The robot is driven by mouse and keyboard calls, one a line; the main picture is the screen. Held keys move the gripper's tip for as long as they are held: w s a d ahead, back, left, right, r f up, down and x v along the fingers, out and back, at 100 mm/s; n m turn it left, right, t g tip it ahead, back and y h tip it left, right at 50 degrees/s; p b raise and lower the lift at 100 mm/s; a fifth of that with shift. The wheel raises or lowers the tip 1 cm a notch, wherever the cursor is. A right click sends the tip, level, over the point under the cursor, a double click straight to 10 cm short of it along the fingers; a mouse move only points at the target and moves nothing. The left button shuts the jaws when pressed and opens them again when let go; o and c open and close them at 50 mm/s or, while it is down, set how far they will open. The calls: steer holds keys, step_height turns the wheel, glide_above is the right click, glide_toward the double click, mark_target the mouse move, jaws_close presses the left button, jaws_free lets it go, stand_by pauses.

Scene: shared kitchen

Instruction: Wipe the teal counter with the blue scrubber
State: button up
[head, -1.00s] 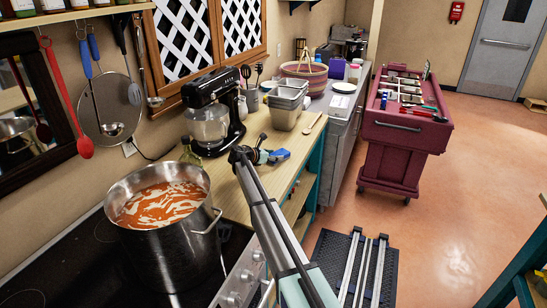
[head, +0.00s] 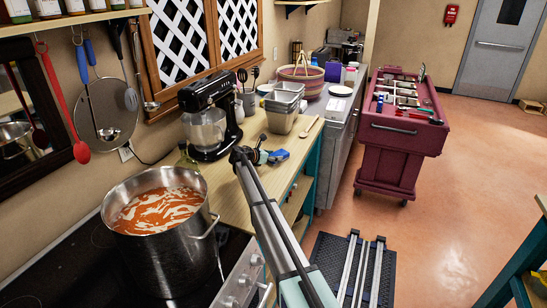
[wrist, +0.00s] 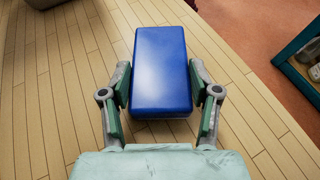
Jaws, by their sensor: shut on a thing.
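The blue scrubber (wrist: 162,72) is a plain rectangular block, seen from above in the wrist view. My gripper (wrist: 161,95) is shut on it, with one finger at each long side. In the head view my gripper (head: 262,156) and the scrubber (head: 279,155) are over the right part of the teal counter (head: 222,186), near its edge. The counter has a light wood-plank top and teal sides; its top also fills much of the wrist view (wrist: 55,80). I cannot tell whether the scrubber touches the top.
A black stand mixer (head: 205,118), stacked grey bins (head: 283,108) and a wooden spoon (head: 307,127) stand or lie farther along the counter. A pot of red soup (head: 160,235) sits on the stove at front left. A maroon cart (head: 400,140) stands across the floor.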

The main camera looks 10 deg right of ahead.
mark_target(277, 151)
steer(key=shift+w+f, duration=0.1)
steer(key=shift+w+d, duration=0.6)
steer(key=shift+w, duration=0.25)
steer(key=shift+w+d, duration=0.6)
steer(key=shift+w, duration=0.25)
steer(key=shift+a+p, duration=0.15)
steer(key=shift+p, duration=0.15)
steer(key=shift+w+a, duration=0.55)
steer(key=shift+a, duration=0.25)
steer(key=shift+w+a, duration=0.5)
steer(key=shift+a, duration=0.3)
steer(key=shift+s, duration=0.1)
steer(key=shift+s+a, duration=0.6)
steer(key=shift+s, duration=0.3)
steer(key=shift+s+a, duration=0.55)
steer(key=shift+s, duration=0.3)
steer(key=shift+s+a+p, duration=0.15)
steer(key=shift+s+a, duration=0.45)
steer(key=shift+s, duration=0.3)
steer(key=shift+s+a+p, duration=0.15)
steer(key=shift+s+a, duration=0.4)
steer(key=shift+s, duration=0.3)
